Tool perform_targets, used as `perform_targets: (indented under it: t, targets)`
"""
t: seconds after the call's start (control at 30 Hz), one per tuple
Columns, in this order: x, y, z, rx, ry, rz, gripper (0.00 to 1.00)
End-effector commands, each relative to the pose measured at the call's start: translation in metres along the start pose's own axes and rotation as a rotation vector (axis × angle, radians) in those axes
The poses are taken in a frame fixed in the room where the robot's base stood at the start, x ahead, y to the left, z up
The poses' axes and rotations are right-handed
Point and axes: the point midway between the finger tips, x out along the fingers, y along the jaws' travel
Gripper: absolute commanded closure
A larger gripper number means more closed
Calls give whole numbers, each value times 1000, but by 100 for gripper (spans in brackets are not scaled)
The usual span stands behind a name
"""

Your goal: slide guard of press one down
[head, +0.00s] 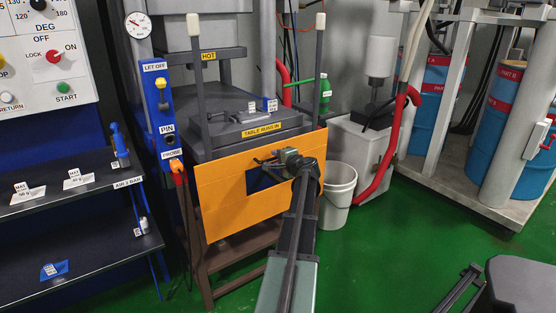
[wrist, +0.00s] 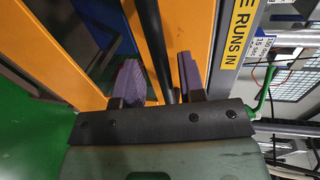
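The guard of press one (head: 225,200) is an orange panel with a dark blue opening, standing across the front of the press between two upright dark posts with white tops. In the wrist view its orange edges (wrist: 200,35) lie on both sides of a dark bar (wrist: 148,35), which looks like its handle. My gripper (head: 287,158) is at the upper middle of the panel. In the wrist view its two purple-grey pads (wrist: 158,78) stand on either side of the dark bar. I cannot tell whether they press on it.
A "TABLE RUNS IN" label (head: 262,130) is on the press above the panel. A white bucket (head: 337,192) stands close on the right, with a red hose (head: 385,165) beyond it. A shelf (head: 70,190) stands at the left.

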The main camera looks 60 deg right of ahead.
Motion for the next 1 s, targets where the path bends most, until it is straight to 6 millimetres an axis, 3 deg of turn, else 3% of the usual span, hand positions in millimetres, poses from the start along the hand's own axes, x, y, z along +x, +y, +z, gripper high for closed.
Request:
perform_targets:
  t: [0.17, 0.4, 0.5, 0.63, 1.0]
  targets:
    - [-22, -2, 1, 1, 2, 0, 63]
    - [-82, -2, 2, 1, 2, 0, 63]
    - [-99, -1, 1, 1, 2, 0, 63]
    - [-108, 0, 0, 0, 0, 0, 63]
    - [-108, 0, 0, 0, 0, 0, 63]
